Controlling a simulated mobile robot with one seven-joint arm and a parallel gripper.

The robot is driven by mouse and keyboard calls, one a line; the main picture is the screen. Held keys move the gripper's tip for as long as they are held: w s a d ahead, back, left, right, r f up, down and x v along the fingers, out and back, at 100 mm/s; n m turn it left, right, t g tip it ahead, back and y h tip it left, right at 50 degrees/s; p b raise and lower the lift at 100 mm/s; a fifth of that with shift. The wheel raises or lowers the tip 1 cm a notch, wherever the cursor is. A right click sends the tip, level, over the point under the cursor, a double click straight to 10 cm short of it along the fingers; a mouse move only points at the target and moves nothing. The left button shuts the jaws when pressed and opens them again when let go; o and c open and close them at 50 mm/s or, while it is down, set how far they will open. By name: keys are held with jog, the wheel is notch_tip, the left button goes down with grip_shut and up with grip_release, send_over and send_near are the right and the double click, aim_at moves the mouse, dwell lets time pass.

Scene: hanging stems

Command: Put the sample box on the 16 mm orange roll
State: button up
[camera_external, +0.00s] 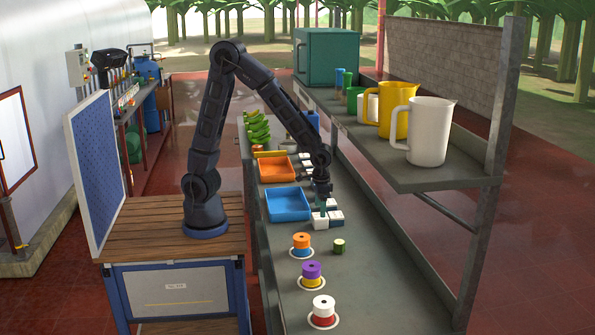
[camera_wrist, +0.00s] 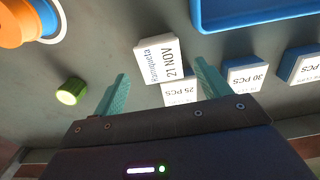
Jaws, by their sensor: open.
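The orange roll (camera_external: 301,239) sits on top of a blue one on a white disc on the bench. It also shows at the top left of the wrist view (camera_wrist: 18,22). A white box with the label "21 NOV" (camera_wrist: 160,58) lies just ahead of my fingertips in the wrist view; I cannot tell for sure that it is the sample box. A "25 PCS" box (camera_wrist: 180,92) lies beside it, partly hidden by my gripper. My gripper (camera_external: 322,203) is open, low over this group of white boxes (camera_external: 335,215). Its teal fingers (camera_wrist: 164,82) show nothing held.
A blue tray (camera_external: 288,204) and an orange tray (camera_external: 277,169) stand beyond. A green cylinder (camera_external: 339,246) stands near the orange roll. Purple-yellow (camera_external: 312,272) and white-red (camera_external: 322,309) stacks are nearer. A shelf with jugs (camera_external: 431,131) overhangs the right. The near bench right is clear.

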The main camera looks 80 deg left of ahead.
jog(key=s+a+r+t, duration=0.1)
jog(key=s+a+r, duration=0.35)
jog(key=r, duration=0.45)
jog(key=s+a+r+t, duration=0.1)
jog(key=s+a+r, duration=0.35)
jog(key=r, duration=0.45)
jog(key=s+a+r+t, duration=0.1)
jog(key=s+a+r, duration=0.1)
jog(key=s+a, duration=0.2)
jog(key=s+a+r+t, duration=0.1)
jog(key=s+a, duration=0.3)
jog(key=s, duration=0.5)
jog(key=shift+r, duration=0.8)
jog(key=shift+o, duration=0.4)
jog(key=shift+s+t, duration=0.25)
jog(key=shift+t, duration=0.05)
